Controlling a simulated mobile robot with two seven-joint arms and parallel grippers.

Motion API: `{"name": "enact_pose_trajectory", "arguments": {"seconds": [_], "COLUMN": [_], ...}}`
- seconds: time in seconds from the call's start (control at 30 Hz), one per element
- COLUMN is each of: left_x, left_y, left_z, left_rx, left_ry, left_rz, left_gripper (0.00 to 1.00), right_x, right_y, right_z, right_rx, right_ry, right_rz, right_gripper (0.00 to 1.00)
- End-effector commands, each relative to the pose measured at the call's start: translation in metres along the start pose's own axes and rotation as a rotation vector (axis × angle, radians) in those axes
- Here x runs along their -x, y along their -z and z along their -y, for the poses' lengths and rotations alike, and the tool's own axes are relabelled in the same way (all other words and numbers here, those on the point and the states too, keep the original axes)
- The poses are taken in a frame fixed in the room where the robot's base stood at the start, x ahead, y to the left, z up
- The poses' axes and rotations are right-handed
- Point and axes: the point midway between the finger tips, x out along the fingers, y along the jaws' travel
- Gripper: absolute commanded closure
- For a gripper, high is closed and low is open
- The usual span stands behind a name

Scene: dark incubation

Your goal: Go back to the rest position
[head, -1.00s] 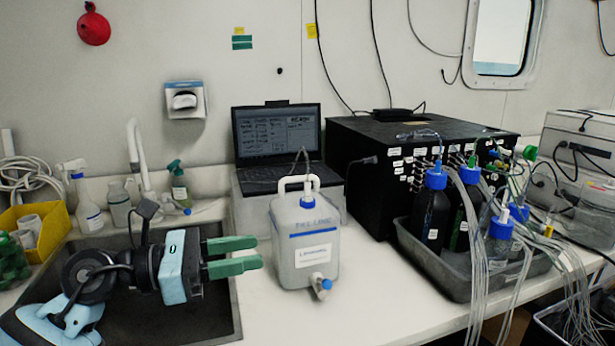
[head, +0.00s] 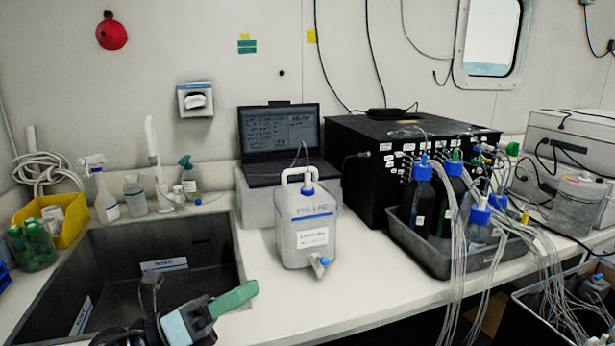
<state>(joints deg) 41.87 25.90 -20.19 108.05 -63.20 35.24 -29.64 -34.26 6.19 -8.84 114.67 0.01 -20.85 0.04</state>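My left gripper (head: 236,299), with green fingers and a light blue body, is at the bottom of the head view, by the front right corner of the sink. It points up and to the right. Its fingers overlap from this angle, so I cannot tell whether it is open. I see nothing held in it. It is apart from the white jug (head: 308,230), which stands upright on the bench behind it. My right gripper is not in view.
The dark sink (head: 120,262) lies at the left. A laptop (head: 279,145), a black box (head: 365,165) and a grey tray (head: 425,254) with tubed bottles stand on the bench. A crate (head: 530,310) is at the lower right. The bench front (head: 330,305) is clear.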

Motion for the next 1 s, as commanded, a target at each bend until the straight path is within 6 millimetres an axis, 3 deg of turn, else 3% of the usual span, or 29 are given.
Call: {"name": "enact_pose_trajectory", "arguments": {"seconds": [0.17, 0.37, 0.6, 0.77, 0.9, 1.0], "left_x": [0.033, 0.086, 0.169, 0.230, 0.280, 0.306], "left_y": [0.031, 0.080, 0.169, 0.246, 0.314, 0.352], "left_z": [-0.020, -0.049, -0.070, -0.063, -0.039, -0.018], "left_rx": [0.415, 0.875, 1.397, 1.718, 1.955, 2.077], "left_ry": [-0.063, -0.177, -0.365, -0.515, -0.649, -0.725], "left_rz": [0.220, 0.490, 0.844, 1.106, 1.339, 1.476], "left_gripper": [0.62, 0.62, 0.62, 0.62, 0.62, 0.62], "right_x": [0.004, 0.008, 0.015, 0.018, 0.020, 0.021], "right_y": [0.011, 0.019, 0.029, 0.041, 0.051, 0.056], "right_z": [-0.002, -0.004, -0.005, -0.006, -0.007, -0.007], "right_rx": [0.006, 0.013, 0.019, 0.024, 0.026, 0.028], "right_ry": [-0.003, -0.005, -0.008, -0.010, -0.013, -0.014], "right_rz": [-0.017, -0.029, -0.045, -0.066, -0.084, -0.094], "right_gripper": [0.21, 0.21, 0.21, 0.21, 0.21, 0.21]}}
